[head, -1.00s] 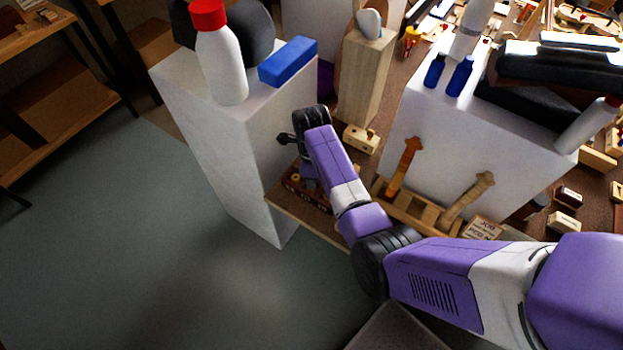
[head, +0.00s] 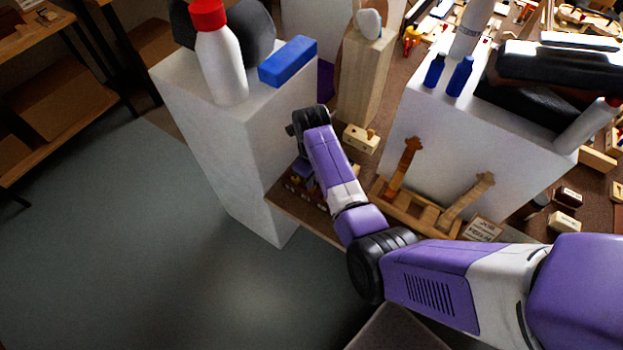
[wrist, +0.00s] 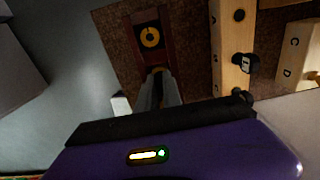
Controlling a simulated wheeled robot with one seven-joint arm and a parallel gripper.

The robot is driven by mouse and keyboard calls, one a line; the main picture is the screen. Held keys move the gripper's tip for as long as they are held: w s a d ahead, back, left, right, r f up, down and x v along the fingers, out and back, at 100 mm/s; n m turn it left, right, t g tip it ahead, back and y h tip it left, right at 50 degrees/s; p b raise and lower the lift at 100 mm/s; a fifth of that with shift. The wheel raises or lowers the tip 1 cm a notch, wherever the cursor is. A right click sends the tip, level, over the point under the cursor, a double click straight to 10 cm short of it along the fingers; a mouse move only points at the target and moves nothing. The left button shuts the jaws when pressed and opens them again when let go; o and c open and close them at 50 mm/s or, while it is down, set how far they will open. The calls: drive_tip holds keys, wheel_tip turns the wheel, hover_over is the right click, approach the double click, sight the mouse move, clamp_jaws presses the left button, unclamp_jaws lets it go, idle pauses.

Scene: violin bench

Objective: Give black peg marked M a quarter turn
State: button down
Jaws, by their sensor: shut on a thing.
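My gripper (wrist: 160,92) points down over a dark red rack (wrist: 138,17) in the wrist view. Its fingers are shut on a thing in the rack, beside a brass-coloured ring. The fingers hide most of that thing, so I cannot read a mark or tell its colour. Farther along the rack, a yellow ring (wrist: 150,37) sits on a black square. A black peg (wrist: 246,64) with a pale mark stands at a pale wooden block (wrist: 229,42) to the right; I cannot read the mark surely. In the head view my arm partly covers the rack (head: 292,186).
A tall white block (head: 250,170) stands close left of my gripper, bearing a red-capped bottle (head: 222,65) and a blue block (head: 288,62). A small pale block (head: 358,138) stands behind the arm. A wooden tray (head: 407,208) with scroll-topped necks lies to the right.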

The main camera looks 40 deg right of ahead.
drive_tip(key=c, duration=1.4)
unclamp_jaws()
drive_tip(key=shift+s, duration=0.1)
drive_tip(key=shift+c, duration=0.2)
drive_tip(key=shift+r, duration=0.1)
wheel_tip(320, 180, up, 8)
drive_tip(key=shift+f+b, duration=0.25)
drive_tip(key=shift+b, duration=0.3)
